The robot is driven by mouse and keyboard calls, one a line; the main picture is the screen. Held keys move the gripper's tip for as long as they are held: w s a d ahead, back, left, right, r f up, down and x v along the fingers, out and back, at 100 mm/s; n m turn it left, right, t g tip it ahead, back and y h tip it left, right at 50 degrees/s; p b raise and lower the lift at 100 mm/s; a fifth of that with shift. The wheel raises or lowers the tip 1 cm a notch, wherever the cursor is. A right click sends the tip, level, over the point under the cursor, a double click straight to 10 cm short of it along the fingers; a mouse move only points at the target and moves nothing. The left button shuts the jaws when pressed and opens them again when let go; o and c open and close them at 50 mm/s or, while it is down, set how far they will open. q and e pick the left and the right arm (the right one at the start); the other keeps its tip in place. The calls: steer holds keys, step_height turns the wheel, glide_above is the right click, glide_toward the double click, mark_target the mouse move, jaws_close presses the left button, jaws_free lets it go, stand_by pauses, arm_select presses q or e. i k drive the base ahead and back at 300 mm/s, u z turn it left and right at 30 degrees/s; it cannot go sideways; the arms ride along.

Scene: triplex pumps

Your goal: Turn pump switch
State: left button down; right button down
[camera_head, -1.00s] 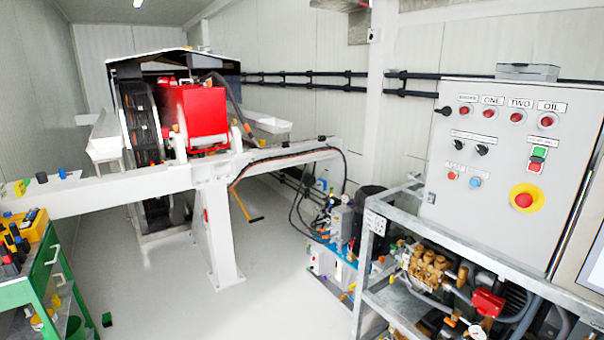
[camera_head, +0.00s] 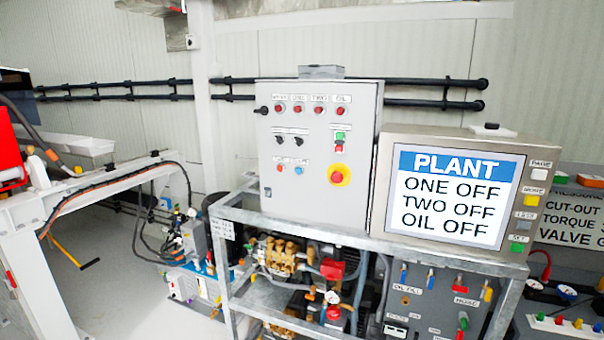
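A grey control cabinet (camera_head: 318,205) stands upright in the middle of the head view. A row of red indicator lamps under small labels runs along its top; the labels ONE and TWO are hard to read now. Two black rotary switches (camera_head: 290,140) sit side by side below them. A green and red push-button pair (camera_head: 340,138) is to their right, above a red emergency stop (camera_head: 338,176) on a yellow disc. A display (camera_head: 456,195) right of the cabinet reads PLANT, ONE OFF, TWO OFF, OIL OFF. Neither gripper is in view.
A galvanised metal frame (camera_head: 365,244) runs below the cabinet and display, with brass pump parts (camera_head: 283,255) inside it. A white beam structure (camera_head: 110,183) is at the left.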

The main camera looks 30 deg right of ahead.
mark_target(278, 138)
steer(key=z, duration=1.65)
steer(key=i, duration=0.85)
steer(key=z, duration=0.25)
